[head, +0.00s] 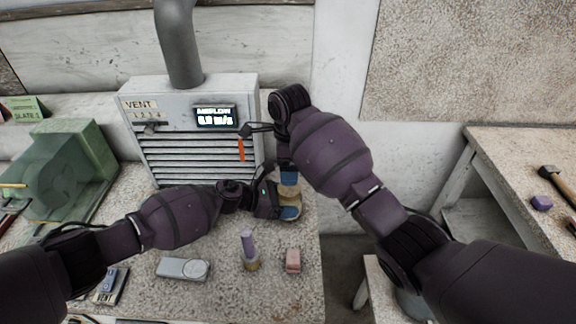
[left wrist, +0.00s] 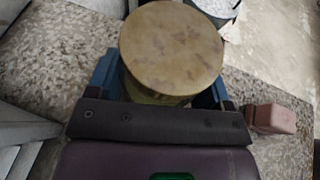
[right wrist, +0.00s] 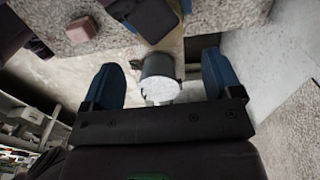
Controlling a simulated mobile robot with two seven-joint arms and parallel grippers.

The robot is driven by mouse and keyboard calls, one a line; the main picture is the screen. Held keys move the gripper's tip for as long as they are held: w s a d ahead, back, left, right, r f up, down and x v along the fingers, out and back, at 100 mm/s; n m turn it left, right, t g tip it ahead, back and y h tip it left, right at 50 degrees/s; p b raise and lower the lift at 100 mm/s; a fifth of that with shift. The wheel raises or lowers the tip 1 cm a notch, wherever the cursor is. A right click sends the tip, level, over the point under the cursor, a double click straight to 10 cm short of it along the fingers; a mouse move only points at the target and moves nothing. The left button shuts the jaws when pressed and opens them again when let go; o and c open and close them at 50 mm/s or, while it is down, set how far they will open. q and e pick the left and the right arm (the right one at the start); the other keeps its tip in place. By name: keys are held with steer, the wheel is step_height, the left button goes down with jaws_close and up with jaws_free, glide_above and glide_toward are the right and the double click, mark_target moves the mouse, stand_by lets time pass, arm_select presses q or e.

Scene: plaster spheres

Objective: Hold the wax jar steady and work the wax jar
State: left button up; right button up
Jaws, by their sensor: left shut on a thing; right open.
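The wax jar (head: 289,191) is a small tan round jar above the right part of the speckled bench. In the left wrist view its mottled tan lid (left wrist: 172,48) faces the camera. My left gripper (head: 277,199) is shut on the jar, with a blue finger on each side. The lid hides most of the jar's body in that view. My right gripper is open and empty, its blue fingers spread wide in the right wrist view (right wrist: 162,68). In the head view its wrist hangs just above the jar, and its fingertips are hard to make out. The jar cannot be made out in the right wrist view.
A vent box (head: 195,125) with a display stands behind the jar; an orange strip (head: 241,149) hangs at its front. The bench ends right of the jar; a bucket (right wrist: 160,80) stands below.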

mark_target(289, 188)
steer(key=shift+f, duration=3.85)
steer(key=c, duration=0.9)
steer(key=shift+n, duration=1.7)
steer(key=shift+c, duration=0.2)
steer(key=o, duration=1)
